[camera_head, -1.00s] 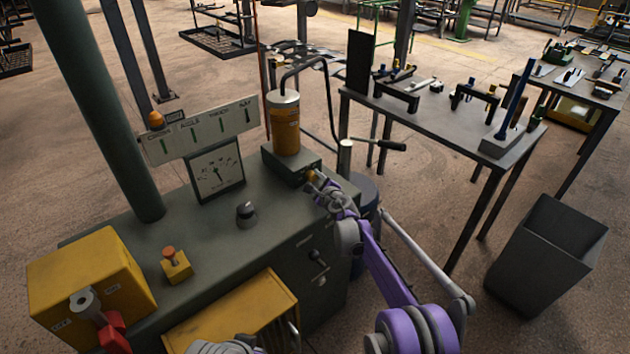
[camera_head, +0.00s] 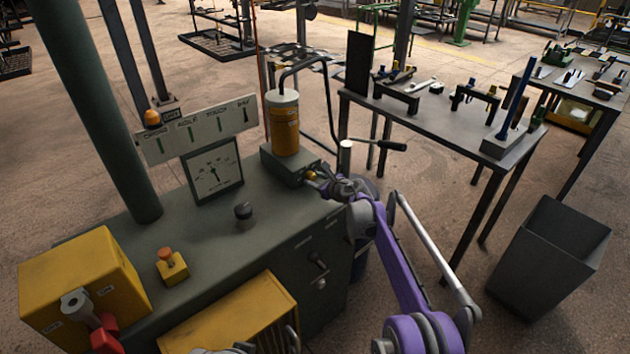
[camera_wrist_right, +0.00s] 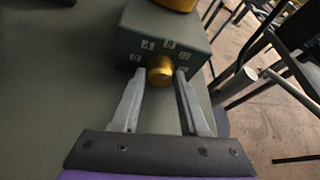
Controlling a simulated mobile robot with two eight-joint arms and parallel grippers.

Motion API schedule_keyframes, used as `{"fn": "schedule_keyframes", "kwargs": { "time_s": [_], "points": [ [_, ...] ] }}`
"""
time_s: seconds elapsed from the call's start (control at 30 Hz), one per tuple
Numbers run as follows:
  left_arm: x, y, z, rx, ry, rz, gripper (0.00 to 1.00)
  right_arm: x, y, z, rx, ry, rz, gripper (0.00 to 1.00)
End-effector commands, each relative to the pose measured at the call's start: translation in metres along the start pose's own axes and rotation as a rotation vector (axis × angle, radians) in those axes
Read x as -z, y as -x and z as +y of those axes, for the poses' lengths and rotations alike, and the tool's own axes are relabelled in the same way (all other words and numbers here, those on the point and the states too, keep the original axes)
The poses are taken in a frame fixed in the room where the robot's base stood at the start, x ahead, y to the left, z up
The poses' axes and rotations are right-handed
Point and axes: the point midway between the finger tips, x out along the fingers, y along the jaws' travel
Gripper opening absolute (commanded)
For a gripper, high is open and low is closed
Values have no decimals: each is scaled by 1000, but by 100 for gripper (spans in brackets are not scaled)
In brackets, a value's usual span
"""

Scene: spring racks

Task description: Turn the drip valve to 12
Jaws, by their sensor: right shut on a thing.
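The drip valve is a brass knob (camera_wrist_right: 160,70) on the front of a grey-green box (camera_wrist_right: 150,40). Small number marks stand in an arc around it, too blurred to read surely. It also shows in the head view as a small brass spot (camera_head: 311,175) beneath the orange cylinder (camera_head: 284,125). My right gripper (camera_wrist_right: 160,77) is shut on the knob, one finger on each side. In the head view my right gripper (camera_head: 320,182) reaches the box from the right and hides part of the knob. My left gripper is not clearly visible.
The green bench (camera_head: 215,275) bears a dial gauge (camera_head: 214,170), a black knob (camera_head: 243,211), an orange-topped button (camera_head: 171,265) and a yellow box (camera_head: 85,285). A lever handle (camera_head: 385,144) juts out near my right arm. A grey table (camera_head: 440,115) and a bin (camera_head: 550,255) stand to the right.

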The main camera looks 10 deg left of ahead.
Motion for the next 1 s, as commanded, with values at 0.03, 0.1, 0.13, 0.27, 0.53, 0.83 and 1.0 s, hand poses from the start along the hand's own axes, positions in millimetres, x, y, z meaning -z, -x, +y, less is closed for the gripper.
{"fn": "schedule_keyframes", "kwargs": {
  "time_s": [0.03, 0.1, 0.13, 0.27, 0.53, 0.83, 1.0],
  "points": [
    [0, 0, 0, 0, 0, 0, 0, 0, 0, -1, -8, -18, 1, 0],
    [0, 1, 0, 0, 0, 0, 0, 0, 0, -1, -18, -40, 2, 0],
    [0, 1, 0, 0, 0, 0, 0, 0, 0, -1, -21, -47, 2, 0],
    [0, 1, 0, 0, 0, 0, 0, 0, 0, -1, -31, -70, 2, 0],
    [0, 1, 0, 0, 0, 0, 0, 0, 0, -1, -36, -80, 3, 0],
    [0, 1, 0, 0, 0, 0, 0, 0, 0, -1, -35, -79, 2, 56],
    [0, 1, 0, 0, 0, 0, 0, 0, 0, -1, -35, -78, 2, 56]
  ]
}}
